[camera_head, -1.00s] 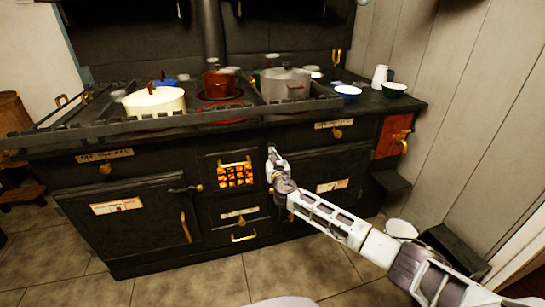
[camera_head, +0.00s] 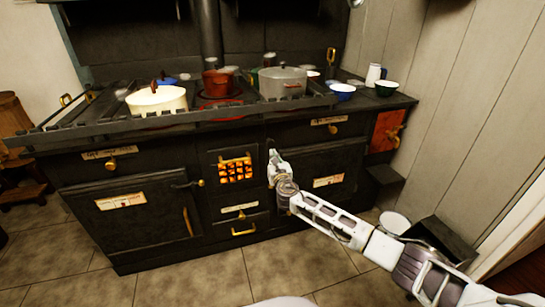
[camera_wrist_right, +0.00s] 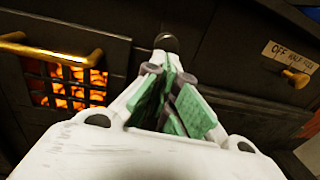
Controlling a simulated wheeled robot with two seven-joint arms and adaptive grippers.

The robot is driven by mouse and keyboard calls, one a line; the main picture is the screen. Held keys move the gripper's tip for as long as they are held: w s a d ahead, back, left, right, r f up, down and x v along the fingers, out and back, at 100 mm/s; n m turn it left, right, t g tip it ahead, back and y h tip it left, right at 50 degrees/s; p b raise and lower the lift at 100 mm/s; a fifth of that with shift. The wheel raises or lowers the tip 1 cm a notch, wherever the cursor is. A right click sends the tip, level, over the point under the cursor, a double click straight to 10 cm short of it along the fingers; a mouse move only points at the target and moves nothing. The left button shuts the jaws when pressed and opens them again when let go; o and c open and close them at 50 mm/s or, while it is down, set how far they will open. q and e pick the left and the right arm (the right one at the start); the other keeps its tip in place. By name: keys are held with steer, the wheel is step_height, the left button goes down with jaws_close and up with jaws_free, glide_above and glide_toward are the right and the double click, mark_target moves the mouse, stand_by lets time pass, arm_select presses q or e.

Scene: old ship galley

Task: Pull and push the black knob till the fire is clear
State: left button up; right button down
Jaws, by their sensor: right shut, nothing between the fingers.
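The dark stove (camera_head: 135,240) has a small barred fire window (camera_head: 236,171) at its middle, with orange fire glowing behind the bars. The glow also shows at the left of the wrist view (camera_wrist_right: 75,88). A round black knob (camera_wrist_right: 165,42) shows in the wrist view just beyond the fingertips. In the head view I cannot pick it out against the dark stove. My right gripper (camera_head: 273,157) is shut and empty, close to the stove front just right of the fire window. Its green-padded fingers (camera_wrist_right: 170,75) point at the knob; I cannot tell if they touch it. My left gripper is not in view.
Pots, including a cream one (camera_head: 157,101) and a grey one (camera_head: 283,83), stand on the stove top behind a rail. A brass handle (camera_wrist_right: 50,50) crosses above the fire window. The tiled floor (camera_head: 190,277) in front is clear.

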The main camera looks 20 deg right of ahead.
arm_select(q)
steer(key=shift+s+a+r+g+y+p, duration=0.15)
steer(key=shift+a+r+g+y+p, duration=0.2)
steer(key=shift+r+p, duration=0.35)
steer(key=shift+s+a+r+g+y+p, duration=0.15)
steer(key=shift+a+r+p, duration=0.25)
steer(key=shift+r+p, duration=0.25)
arm_select(e)
steer(key=s, duration=0.9)
steer(key=shift+a, duration=0.3)
